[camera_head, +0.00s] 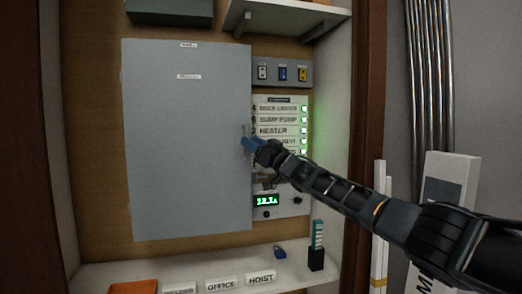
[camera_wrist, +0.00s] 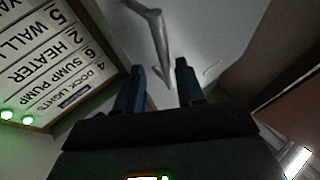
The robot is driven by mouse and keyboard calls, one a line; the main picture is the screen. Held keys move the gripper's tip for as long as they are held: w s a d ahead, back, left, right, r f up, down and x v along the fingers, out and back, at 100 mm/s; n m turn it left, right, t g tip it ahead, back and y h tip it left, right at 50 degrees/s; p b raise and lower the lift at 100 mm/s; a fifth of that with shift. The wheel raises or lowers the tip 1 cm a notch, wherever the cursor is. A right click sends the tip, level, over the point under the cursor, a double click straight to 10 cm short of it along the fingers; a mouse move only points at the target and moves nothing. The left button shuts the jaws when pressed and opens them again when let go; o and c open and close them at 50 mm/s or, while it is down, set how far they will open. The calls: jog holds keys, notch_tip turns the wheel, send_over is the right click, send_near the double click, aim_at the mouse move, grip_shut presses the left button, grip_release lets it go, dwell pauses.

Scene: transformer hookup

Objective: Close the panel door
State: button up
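The panel door (camera_head: 185,150) is a large flat grey sheet in the head view, with small labels near its top. It covers most of the box front; I cannot tell whether it sits flush. Its silver handle (camera_head: 245,131) is at the right edge, and also shows in the wrist view (camera_wrist: 157,35) as a bent bar. My gripper (camera_head: 249,144) is at that edge, at the handle. In the wrist view its two blue fingers (camera_wrist: 160,66) are apart, with the handle's end appearing between them. Whether they touch it is unclear.
A label board (camera_head: 279,125) with green lights is right of the door, above a meter (camera_head: 267,200). A shelf (camera_head: 190,275) below holds an orange tray (camera_head: 134,287), name tags and a dark holder (camera_head: 316,258). Pipes (camera_head: 430,75) stand far right.

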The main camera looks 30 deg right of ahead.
jog(key=shift+a+v, duration=0.15)
jog(key=shift+v, duration=0.95)
jog(key=shift+a+v, duration=0.15)
jog(key=shift+v, duration=1)
jog(key=shift+s, duration=0.1)
